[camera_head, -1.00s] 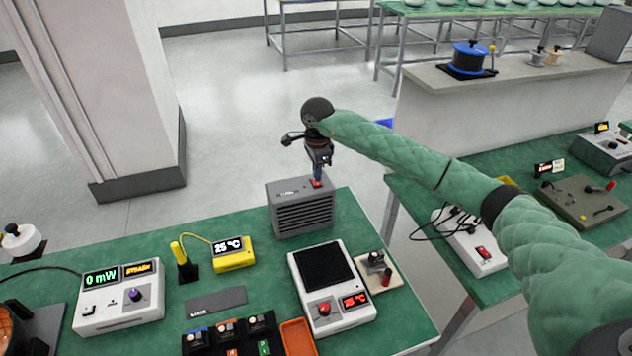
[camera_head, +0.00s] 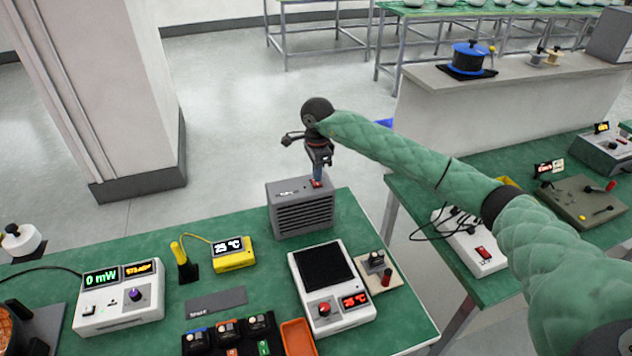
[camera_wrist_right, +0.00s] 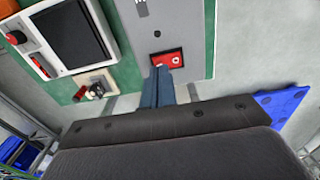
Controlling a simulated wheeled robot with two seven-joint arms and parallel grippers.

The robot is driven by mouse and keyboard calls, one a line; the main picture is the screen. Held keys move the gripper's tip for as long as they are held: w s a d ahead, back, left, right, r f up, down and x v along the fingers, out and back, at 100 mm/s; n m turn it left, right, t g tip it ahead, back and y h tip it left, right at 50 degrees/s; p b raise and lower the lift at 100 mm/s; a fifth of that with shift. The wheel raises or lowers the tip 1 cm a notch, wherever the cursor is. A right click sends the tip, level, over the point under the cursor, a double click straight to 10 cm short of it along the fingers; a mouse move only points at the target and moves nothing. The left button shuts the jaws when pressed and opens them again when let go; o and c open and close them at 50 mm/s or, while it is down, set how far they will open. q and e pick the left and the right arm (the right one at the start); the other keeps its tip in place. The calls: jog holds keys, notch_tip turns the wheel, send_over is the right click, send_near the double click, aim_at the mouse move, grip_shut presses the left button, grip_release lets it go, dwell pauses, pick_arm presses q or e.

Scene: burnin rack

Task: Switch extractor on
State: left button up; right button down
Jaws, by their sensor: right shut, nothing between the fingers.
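The extractor (camera_head: 303,216) is a grey box with a slatted front at the back edge of the green table. Its red rocker switch (camera_head: 316,184) sits on top, and it also shows in the right wrist view (camera_wrist_right: 167,58). My right gripper (camera_head: 318,176) is shut and empty, pointing down at the switch from above. In the right wrist view its blue fingertips (camera_wrist_right: 158,72) are at the near edge of the switch; I cannot tell whether they touch it. My left gripper is out of view.
A white hotplate (camera_head: 333,290) with a black top stands in front of the extractor. A yellow thermometer (camera_head: 234,255) and a white power meter (camera_head: 120,298) are to the left. A second bench (camera_head: 470,270) is at the right.

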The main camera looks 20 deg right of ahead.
aim_at(317, 183)
dwell(0.5)
jog(key=shift+f+b, duration=0.75)
jog(key=shift+f, duration=0.15)
dwell(0.7)
jog(key=shift+r, duration=0.15)
jog(key=shift+r+p, duration=0.3)
jog(key=shift+r, duration=3.1)
